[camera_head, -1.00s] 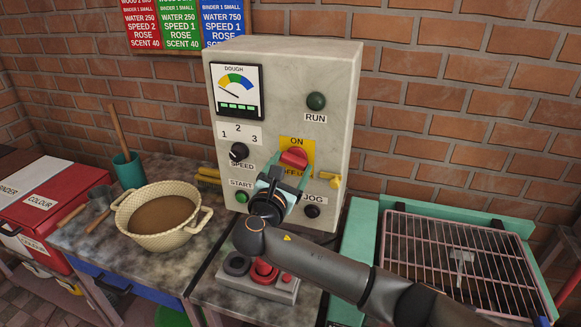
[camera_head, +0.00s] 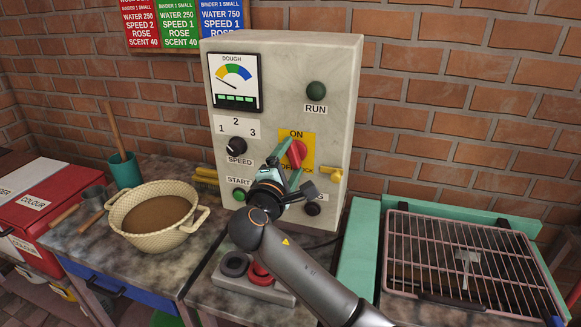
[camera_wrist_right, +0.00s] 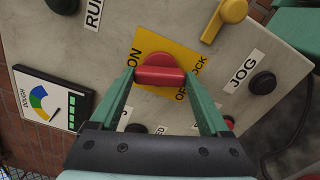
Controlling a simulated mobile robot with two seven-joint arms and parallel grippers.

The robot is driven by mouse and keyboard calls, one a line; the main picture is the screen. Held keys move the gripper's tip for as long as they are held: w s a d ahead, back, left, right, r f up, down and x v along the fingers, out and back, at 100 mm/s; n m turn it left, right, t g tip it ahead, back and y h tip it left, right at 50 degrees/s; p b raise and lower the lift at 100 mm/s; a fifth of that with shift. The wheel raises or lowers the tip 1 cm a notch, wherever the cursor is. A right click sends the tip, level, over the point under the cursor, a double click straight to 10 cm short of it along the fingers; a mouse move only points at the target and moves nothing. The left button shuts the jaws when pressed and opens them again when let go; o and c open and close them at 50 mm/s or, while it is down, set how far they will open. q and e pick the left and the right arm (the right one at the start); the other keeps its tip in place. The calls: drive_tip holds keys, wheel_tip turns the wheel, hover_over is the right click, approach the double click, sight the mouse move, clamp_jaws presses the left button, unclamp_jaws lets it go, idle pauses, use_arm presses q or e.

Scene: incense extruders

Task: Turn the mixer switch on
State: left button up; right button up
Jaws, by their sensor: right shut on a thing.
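The mixer switch is a red rotary knob (camera_head: 298,152) on a yellow plate (camera_head: 309,144) marked ON at the top and OFF-LOCK below. It sits on the front of a grey control box (camera_head: 275,75). My right gripper (camera_head: 291,157) is at the knob, its green fingers on either side of the handle. The right wrist view shows the red handle (camera_wrist_right: 160,76) between the fingertips, gripped. The gripper hides part of the OFF-LOCK label. My left gripper is out of view.
The box also carries a speed dial (camera_head: 236,146), a green start button (camera_head: 239,195), a JOG button (camera_head: 312,208) and a yellow lever (camera_head: 331,173) close to my gripper. A bowl (camera_head: 157,216) stands left; a wire rack (camera_head: 465,260) lies right.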

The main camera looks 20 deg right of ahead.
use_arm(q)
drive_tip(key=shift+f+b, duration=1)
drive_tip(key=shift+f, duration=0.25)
use_arm(e)
drive_tip(key=shift+f+m, duration=0.25)
drive_tip(key=shift+m, duration=1.45)
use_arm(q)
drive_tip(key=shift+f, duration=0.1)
use_arm(e)
drive_tip(key=o, duration=1.2)
drive_tip(key=shift+r, duration=0.15)
